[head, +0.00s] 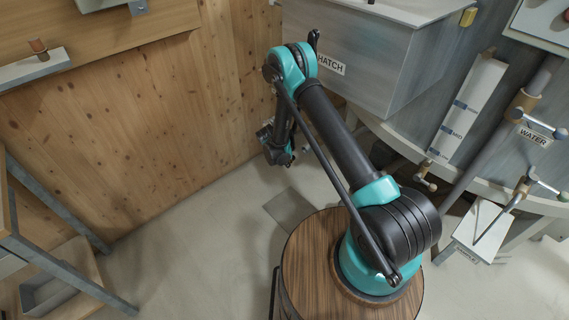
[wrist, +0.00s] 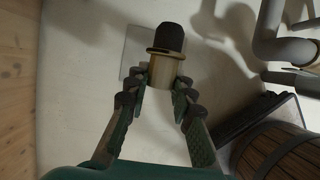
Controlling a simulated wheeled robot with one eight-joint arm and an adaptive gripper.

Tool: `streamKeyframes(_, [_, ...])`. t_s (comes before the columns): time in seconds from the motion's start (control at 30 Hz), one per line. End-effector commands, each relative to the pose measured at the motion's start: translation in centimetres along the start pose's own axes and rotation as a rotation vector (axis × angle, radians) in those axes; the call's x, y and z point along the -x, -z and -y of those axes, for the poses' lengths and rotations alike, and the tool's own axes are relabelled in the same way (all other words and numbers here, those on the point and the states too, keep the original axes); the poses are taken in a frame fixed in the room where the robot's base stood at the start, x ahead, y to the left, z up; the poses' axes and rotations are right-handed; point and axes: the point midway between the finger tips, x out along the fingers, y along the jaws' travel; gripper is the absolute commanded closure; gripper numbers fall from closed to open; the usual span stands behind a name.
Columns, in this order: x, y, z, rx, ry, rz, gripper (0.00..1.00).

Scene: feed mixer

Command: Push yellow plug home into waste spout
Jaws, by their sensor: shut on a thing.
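In the wrist view my gripper (wrist: 160,82) is closed around a short tan-yellow cylinder with a brown flange and a dark rounded end, which appears to be the yellow plug (wrist: 162,68). The dark end points away from my gripper. No spout opening shows around it, and a gap to any spout cannot be judged. In the head view the end of my arm (head: 278,152) hangs below and left of the hatch box, and its fingers and the plug are not clear there. I cannot make out the waste spout in either view.
The grey box marked HATCH (head: 365,65) is right of my arm's end, and a plank wall (head: 180,110) stands left. A square plate (head: 289,208) lies on the open floor. Grey pipes (wrist: 275,40) and a wooden barrel (wrist: 280,152) are right in the wrist view.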

Motion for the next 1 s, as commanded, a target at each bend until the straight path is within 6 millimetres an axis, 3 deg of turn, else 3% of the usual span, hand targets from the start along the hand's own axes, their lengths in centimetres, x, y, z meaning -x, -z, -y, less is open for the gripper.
streamKeyframes(0.6, [-1.9,-4.6,0.0,-0.003,0.001,0.0,1.0])
streamKeyframes(1.0, [-2.2,-5.3,0.0,-0.001,0.0,0.0,1.0])
